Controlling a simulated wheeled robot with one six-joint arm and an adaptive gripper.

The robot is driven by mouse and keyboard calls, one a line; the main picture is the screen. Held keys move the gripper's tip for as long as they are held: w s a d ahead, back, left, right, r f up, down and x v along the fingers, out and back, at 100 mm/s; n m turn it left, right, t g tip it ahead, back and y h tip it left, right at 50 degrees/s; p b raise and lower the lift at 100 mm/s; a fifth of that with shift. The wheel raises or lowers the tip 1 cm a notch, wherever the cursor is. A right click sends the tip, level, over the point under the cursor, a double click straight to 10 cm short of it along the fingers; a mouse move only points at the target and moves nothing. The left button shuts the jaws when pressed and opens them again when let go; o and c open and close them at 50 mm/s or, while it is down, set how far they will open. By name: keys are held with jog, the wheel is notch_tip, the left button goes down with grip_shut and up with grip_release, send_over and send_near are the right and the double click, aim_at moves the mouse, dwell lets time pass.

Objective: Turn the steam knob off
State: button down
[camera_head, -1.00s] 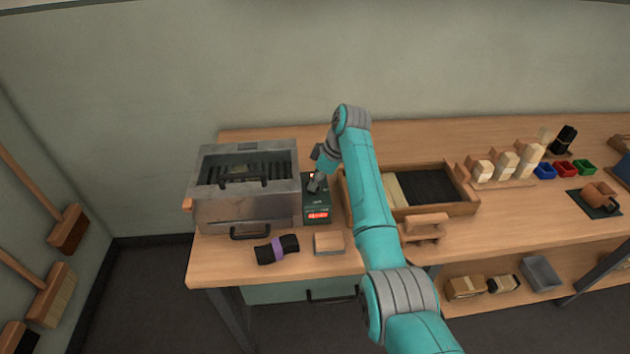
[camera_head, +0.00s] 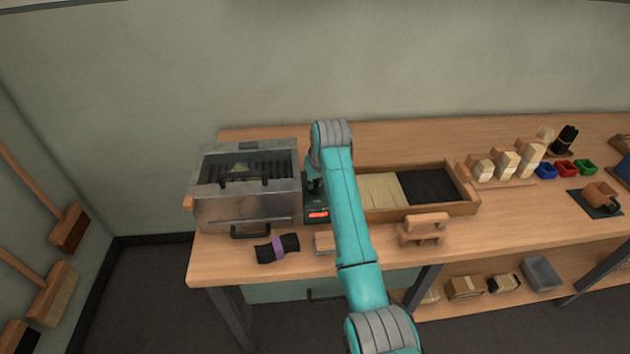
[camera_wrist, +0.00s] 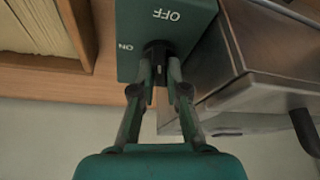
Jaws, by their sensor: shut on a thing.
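The steam knob (camera_wrist: 158,47) is a dark dial on a green control box (camera_wrist: 140,20) with white OFF and ON lettering. In the wrist view my gripper (camera_wrist: 158,68) has its two fingers on either side of the knob, shut on it. OFF is printed above the knob and ON to its left. I cannot tell clearly which label the knob points to. In the head view the control box (camera_head: 317,214) shows a lit red display beside the metal steam box (camera_head: 245,212). My arm hides the knob and most of my gripper there.
The steam box stands close left of the control box. A purple-banded dark bundle (camera_head: 277,248) and a small wooden block (camera_head: 324,241) lie in front. The bench behind is mostly clear.

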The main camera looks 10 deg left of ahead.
jog(key=shift+m+h, duration=0.7)
jog(key=shift+m, duration=0.9)
jog(key=c, duration=1.2)
grip_release()
jog(key=shift+t, duration=0.3)
